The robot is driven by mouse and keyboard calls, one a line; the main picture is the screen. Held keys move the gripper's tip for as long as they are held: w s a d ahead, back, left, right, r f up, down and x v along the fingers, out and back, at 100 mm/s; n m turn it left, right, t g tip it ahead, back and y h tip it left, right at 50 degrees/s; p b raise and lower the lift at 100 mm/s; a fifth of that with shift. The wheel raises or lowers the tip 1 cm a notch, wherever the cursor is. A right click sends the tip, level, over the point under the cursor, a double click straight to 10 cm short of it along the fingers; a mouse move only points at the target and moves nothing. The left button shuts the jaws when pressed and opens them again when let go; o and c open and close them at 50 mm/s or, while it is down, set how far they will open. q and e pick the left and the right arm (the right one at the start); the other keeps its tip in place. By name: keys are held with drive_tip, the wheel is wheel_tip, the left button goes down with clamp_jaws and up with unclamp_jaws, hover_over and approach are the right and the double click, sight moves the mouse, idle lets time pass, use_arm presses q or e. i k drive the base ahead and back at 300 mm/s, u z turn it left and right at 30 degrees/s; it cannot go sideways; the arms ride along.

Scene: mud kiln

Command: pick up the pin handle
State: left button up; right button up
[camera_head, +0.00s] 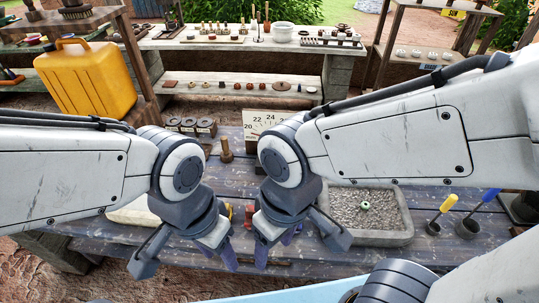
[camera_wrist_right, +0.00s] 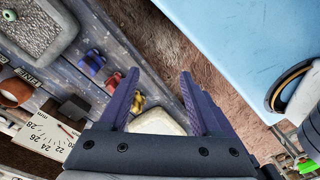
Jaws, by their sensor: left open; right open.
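Several small coloured pieces lie on the plank table: a blue piece (camera_wrist_right: 92,62), a red piece (camera_wrist_right: 113,80) and a yellow piece (camera_wrist_right: 139,101) show in the right wrist view. A red piece also shows in the head view (camera_head: 249,215), between my grippers. A brown upright wooden piece (camera_head: 226,150) stands farther back. I cannot tell which of these is the pin handle. My right gripper (camera_head: 276,247) is open and empty, with its fingers (camera_wrist_right: 160,76) beside the yellow piece. My left gripper (camera_head: 227,257) is open, close to the right one; its fingers are partly hidden.
A grey stone tray (camera_head: 397,238) holds grit and a green-white ring (camera_head: 364,206). Right of it are cups with yellow (camera_head: 448,203) and blue (camera_head: 489,196) handles. A numbered board (camera_head: 255,122) stands at the back. A yellow jerrycan (camera_head: 86,80) is back left. A pale block (camera_head: 135,212) lies near the left arm.

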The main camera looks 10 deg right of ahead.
sight(225, 147)
drive_tip(key=u, duration=1.5)
drive_tip(key=i, duration=1.1)
drive_tip(key=z, duration=1.55)
